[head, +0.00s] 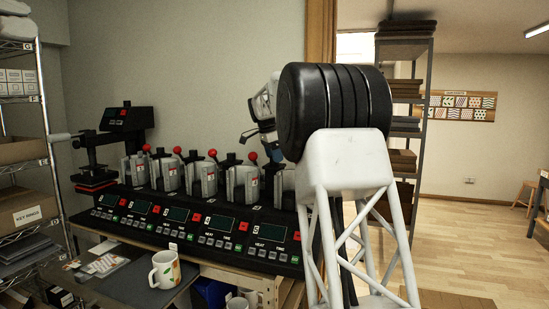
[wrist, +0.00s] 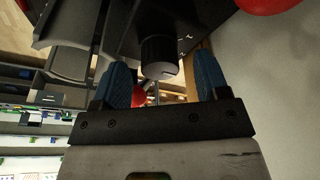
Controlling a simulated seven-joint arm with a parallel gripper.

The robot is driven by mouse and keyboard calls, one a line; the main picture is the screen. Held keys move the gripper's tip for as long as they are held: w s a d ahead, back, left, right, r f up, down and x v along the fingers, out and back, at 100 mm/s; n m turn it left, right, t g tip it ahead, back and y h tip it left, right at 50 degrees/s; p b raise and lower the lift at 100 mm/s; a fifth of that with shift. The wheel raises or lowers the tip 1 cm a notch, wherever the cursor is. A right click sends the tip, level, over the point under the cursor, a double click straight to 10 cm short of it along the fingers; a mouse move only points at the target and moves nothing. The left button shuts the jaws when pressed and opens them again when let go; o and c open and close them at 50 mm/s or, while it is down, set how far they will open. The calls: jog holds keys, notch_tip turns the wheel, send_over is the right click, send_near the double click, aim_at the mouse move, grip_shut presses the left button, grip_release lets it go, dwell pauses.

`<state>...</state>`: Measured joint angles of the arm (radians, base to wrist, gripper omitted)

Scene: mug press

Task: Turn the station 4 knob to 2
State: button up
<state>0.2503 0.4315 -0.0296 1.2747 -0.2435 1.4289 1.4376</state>
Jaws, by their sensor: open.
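The mug press (head: 190,225) is a long black machine with several clamp stations in a row, each with a red-balled lever. My gripper (wrist: 163,64) is open, with blue fingers either side of a dark round knob (wrist: 159,52). The knob's front edge lies between the fingertips, with gaps at both sides, and no contact shows. A small pale mark shows on the knob; I cannot read its setting or tell its station number. In the head view my gripper (head: 259,126) is partly hidden behind my arm at the right-hand stations, and the knob is not visible.
A red lever ball (wrist: 139,95) shows beyond the fingers, and another (wrist: 262,4) at the upper right. A patterned mug (head: 165,271) stands on a dark mat in front of the press. A wall (wrist: 285,90) is at the right in the wrist view.

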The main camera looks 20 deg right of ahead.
jog(key=shift+s+v, duration=0.2)
jog(key=shift+v, duration=0.9)
jog(key=shift+s+v, duration=0.2)
jog(key=shift+v, duration=0.9)
jog(key=shift+s+v, duration=0.2)
jog(key=shift+v, duration=0.9)
jog(key=shift+d, duration=0.2)
jog(key=s+a+f+n+t, duration=0.1)
jog(key=s+a+f+n, duration=0.15)
jog(key=s+a, duration=0.55)
jog(key=s+a+f+n+y, duration=0.1)
jog(key=s+a+n, duration=0.3)
jog(key=s, duration=0.8)
jog(key=s+a+f+n+t, duration=0.15)
jog(key=s+a+n, duration=0.3)
jog(key=s, duration=0.55)
jog(key=s+a+f+n, duration=0.2)
jog(key=s+a+f, duration=0.1)
jog(key=s+f, duration=0.4)
jog(key=s+a+f+n+y, duration=0.1)
jog(key=s+a+f+n, duration=0.2)
jog(key=s+f, duration=0.4)
jog(key=s+a+f+n, duration=0.2)
jog(key=s+f, duration=0.4)
jog(key=s, duration=1)
jog(key=shift+s+a+f+n+y, duration=0.25)
jog(key=shift+a+f+n+y, duration=0.15)
jog(key=shift+a, duration=0.4)
